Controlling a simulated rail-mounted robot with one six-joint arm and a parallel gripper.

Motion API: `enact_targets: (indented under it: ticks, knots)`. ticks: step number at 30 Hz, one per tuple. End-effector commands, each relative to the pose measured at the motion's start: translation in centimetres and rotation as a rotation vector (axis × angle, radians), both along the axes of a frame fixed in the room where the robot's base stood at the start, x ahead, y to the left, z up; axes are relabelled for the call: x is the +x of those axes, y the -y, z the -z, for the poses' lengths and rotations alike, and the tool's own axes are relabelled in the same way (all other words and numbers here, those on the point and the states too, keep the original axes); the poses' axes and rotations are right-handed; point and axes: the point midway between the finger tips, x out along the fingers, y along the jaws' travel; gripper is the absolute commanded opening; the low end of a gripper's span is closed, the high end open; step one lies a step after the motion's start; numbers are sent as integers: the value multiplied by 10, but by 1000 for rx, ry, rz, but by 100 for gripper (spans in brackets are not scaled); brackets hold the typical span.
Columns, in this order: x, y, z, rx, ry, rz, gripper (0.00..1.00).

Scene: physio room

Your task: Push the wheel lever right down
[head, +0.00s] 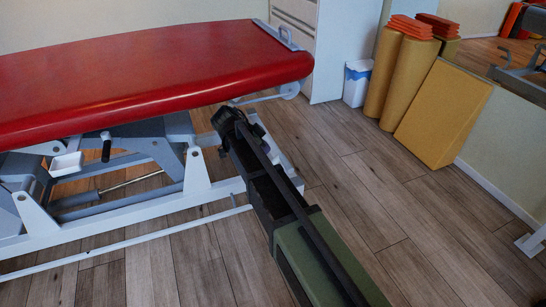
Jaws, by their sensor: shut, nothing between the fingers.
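The red-topped treatment table (140,70) stands at the left in the head view, on a pale metal base frame (197,178). I cannot make out the wheel lever for certain; part of the base is hidden behind my arm. A long thin white bar (120,243) runs low along the near side of the base, its right end close to my arm. A short black handle (105,147) hangs under the table top. My green and black arm reaches from the bottom right up to the base's right end.
A white bin (357,82) stands beside a pale cabinet (310,40) at the back. Yellow rolls (402,75), orange blocks (411,27) and a yellow wedge (443,115) lean by the right wall. The wooden floor (410,210) right of my arm is clear.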

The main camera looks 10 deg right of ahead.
Motion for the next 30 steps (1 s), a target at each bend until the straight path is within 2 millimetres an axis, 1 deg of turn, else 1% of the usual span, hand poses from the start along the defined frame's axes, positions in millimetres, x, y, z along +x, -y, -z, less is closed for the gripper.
enact_targets:
  ticks: [1,5,12,15,19,27,30]
  knots:
    - [0,3,8,0,0,1,0]
    - [2,14,26,0,1,1,0]
    - [8,44,65,0,0,1,0]
    - [10,53,74,0,-1,-1,0]
    - [11,59,77,1,0,0,0]
    - [11,59,75,1,-1,-1,0]
    - [11,62,75,9,-3,3,0]
